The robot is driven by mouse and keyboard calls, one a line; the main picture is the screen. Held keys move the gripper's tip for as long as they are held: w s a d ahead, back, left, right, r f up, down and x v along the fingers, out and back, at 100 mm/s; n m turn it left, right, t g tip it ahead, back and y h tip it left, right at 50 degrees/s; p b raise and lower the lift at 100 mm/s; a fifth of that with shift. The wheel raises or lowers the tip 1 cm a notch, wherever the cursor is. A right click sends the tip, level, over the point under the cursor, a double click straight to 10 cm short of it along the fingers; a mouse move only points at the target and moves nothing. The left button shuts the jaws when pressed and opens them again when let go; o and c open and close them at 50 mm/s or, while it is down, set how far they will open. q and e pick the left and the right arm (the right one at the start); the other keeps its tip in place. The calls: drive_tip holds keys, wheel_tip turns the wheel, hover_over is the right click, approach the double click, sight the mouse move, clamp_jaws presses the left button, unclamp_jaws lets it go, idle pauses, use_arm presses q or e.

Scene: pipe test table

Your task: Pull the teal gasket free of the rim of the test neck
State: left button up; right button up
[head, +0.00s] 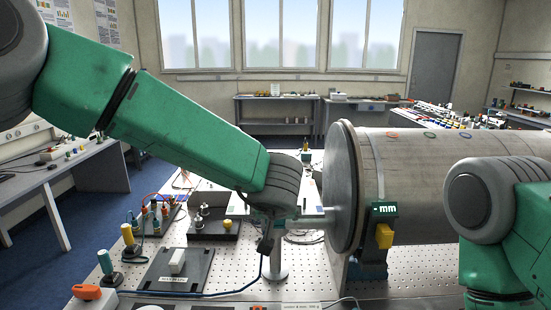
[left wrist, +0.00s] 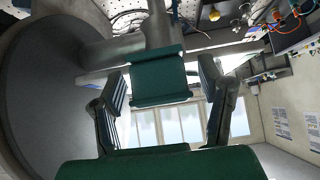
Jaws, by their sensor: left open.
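The test neck (head: 316,218) is a short grey pipe that sticks out to the left from the round end flange of a large metal cylinder. In the left wrist view the neck (left wrist: 108,50) comes in from the left. A flat dark teal piece (left wrist: 160,78), which looks like the gasket, is at its end. My left gripper (head: 283,222) is open at the free end of the neck. In the left wrist view its fingers (left wrist: 162,90) stand on either side of the teal piece, with visible gaps. In the head view my gripper mostly hides the gasket. My right gripper is out of view.
The large cylinder (head: 420,170) and its flange (head: 340,185) stand close on the right.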

use_arm(q)
drive_tip(key=shift+d, duration=0.1)
drive_tip(key=c, duration=1.3)
drive_tip(key=shift+r+p, duration=0.55)
drive_tip(key=shift+r, duration=1.85)
wheel_tip(320, 180, up, 8)
